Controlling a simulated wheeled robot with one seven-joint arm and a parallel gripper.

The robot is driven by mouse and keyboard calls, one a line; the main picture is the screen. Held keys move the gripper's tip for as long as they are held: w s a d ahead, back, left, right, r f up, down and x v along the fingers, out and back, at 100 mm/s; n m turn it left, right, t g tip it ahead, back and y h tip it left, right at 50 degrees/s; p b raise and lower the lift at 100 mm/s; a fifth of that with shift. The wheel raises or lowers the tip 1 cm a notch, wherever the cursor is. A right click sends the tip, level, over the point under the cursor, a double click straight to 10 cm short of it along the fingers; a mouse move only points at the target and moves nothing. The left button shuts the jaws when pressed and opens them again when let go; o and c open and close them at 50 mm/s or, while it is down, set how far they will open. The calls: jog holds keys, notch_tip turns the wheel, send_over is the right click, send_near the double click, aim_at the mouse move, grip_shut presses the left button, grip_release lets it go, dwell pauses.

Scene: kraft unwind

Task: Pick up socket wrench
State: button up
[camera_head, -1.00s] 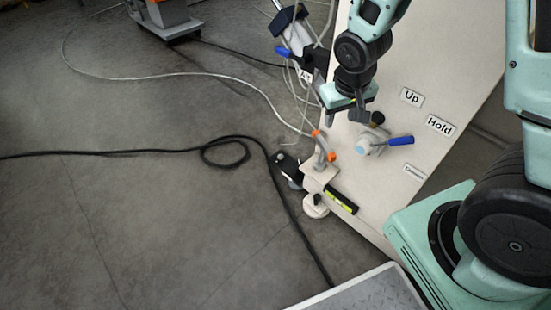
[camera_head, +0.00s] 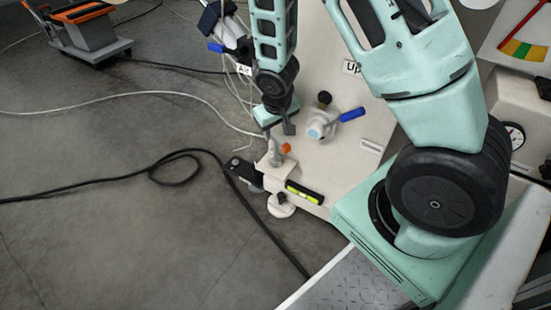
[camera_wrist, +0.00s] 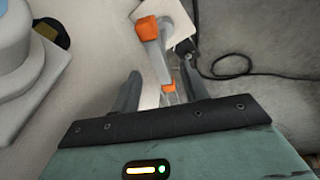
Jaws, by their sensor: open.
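A grey tool with orange ends, seemingly the socket wrench (camera_head: 277,158), is at a small pale ledge on the lower left edge of the white panel. In the wrist view the tool (camera_wrist: 156,58) runs between my fingers, one orange end beyond them and another orange part close to the palm. My gripper (camera_head: 279,132) is open, pointing down just above the tool in the head view. In the wrist view my gripper (camera_wrist: 161,88) has a finger on either side of it, with gaps visible. The fingers partly hide the tool in the head view.
A white valve with a blue handle (camera_head: 352,114) and a dark knob (camera_head: 325,98) sit right of my gripper. A black cable (camera_head: 235,180) crosses the floor at left.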

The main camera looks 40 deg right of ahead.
aim_at(276, 136)
jog(key=b+x, duration=0.3)
jog(key=x, duration=0.2)
jog(key=shift+w+f, duration=0.15)
jog(key=shift+w, duration=0.05)
grip_shut()
